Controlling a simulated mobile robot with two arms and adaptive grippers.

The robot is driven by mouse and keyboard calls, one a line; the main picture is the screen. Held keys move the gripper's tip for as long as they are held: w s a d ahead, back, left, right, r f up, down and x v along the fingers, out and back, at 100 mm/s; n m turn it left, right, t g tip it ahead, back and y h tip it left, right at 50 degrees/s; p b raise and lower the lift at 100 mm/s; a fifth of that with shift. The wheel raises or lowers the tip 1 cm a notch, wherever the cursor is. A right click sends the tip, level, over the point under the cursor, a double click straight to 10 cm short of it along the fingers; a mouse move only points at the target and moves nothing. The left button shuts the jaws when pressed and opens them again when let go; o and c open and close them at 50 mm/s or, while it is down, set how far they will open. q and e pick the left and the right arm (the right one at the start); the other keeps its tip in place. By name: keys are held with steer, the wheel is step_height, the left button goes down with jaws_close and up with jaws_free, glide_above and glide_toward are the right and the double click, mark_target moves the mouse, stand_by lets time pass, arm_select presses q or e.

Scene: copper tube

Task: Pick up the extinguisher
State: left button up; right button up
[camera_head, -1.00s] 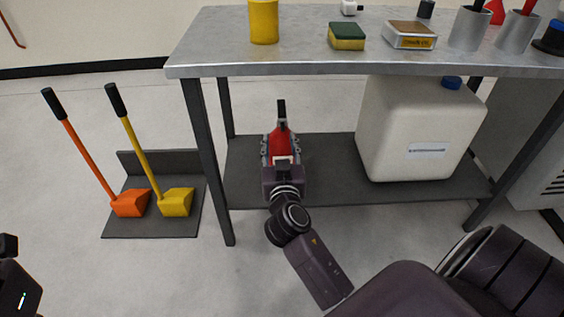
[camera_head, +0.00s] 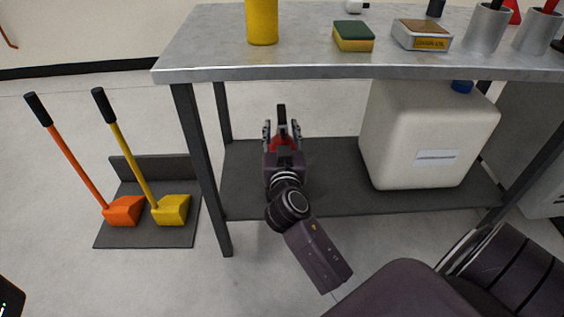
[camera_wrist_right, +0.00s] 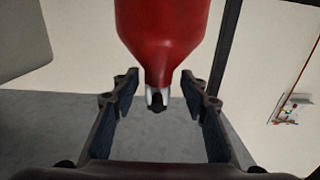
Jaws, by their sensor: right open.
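The red extinguisher (camera_head: 279,144) stands on the table's lower shelf, with a black top part showing above my right gripper (camera_head: 281,132). The gripper and wrist hide most of its body in the head view. In the right wrist view the extinguisher (camera_wrist_right: 161,35) has a smooth red body that narrows to a pale and dark neck. My right gripper (camera_wrist_right: 159,88) is open, with one finger on each side of the narrow end. Gaps show between the neck and both fingers. A dark piece of my left side shows in the head view's lower left corner; its gripper is not seen.
The metal table (camera_head: 300,73) has its top edge above my right gripper and a leg (camera_head: 203,170) to its left. A large white canister (camera_head: 420,135) stands right of it on the lower shelf (camera_head: 330,195). Orange (camera_head: 122,210) and yellow (camera_head: 171,208) long-handled tools stand at left.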

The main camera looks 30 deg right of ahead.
steer(key=x, duration=0.2)
steer(key=b+x, duration=0.2)
steer(key=x, duration=0.1)
steer(key=shift+w+d+f, duration=0.25)
steer(key=shift+w+f, duration=0.05)
steer(key=shift+c, duration=0.5)
jaws_close()
steer(key=shift+r, duration=0.25)
